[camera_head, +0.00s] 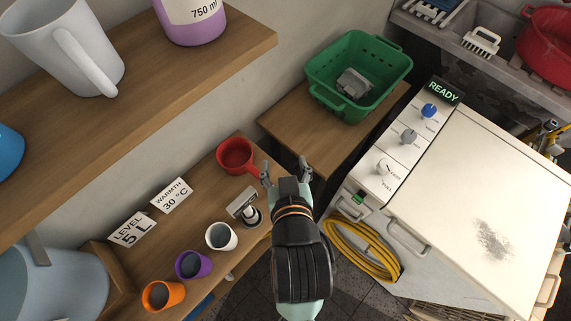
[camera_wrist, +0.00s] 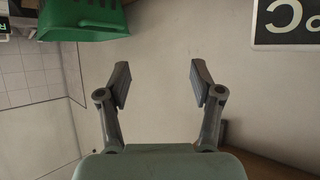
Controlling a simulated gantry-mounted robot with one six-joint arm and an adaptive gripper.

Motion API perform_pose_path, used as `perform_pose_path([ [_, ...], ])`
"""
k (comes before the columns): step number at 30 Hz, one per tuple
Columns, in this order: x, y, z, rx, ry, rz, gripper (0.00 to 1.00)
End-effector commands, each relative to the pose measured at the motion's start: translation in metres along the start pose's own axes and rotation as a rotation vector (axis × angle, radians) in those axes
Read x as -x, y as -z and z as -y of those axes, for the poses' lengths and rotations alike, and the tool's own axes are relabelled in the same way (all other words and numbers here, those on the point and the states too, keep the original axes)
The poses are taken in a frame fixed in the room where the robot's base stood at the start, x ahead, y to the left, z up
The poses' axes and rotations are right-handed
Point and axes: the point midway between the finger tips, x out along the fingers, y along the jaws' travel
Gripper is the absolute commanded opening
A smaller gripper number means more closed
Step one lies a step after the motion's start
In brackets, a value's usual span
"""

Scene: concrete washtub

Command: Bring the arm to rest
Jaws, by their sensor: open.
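My gripper (camera_head: 285,173) is in the middle of the head view, above the right edge of the lower wooden shelf (camera_head: 140,251). Its two fingers are spread with nothing between them. In the wrist view my gripper (camera_wrist: 160,84) is also open and empty, with a plain pale wall beyond the fingers. A red handled cup (camera_head: 237,155) stands just left of the fingertips in the head view; I cannot tell whether they touch. My arm reaches up from the bottom of the picture and hides part of the shelf edge and floor.
White (camera_head: 221,236), purple (camera_head: 193,264) and orange (camera_head: 162,295) cups stand on the lower shelf. A green basket (camera_head: 359,75) holds a grey object behind the gripper. A white machine (camera_head: 480,200) reading READY stands right, with a yellow hose (camera_head: 365,250). An upper shelf (camera_head: 150,100) overhangs left.

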Motion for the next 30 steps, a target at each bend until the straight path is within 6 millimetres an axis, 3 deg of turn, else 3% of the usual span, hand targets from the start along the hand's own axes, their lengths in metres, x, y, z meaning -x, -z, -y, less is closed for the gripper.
perform_pose_path([
  [5,0.01,0.008,0.01,-0.006,0.001,-0.011,0.66],
  [8,0.035,0.03,0.027,-0.03,-0.004,-0.035,0.66],
  [27,0.187,0.316,0.014,-0.034,-0.013,-0.03,0.66],
  [30,0.203,0.346,0.013,-0.035,-0.014,-0.029,0.66],
])
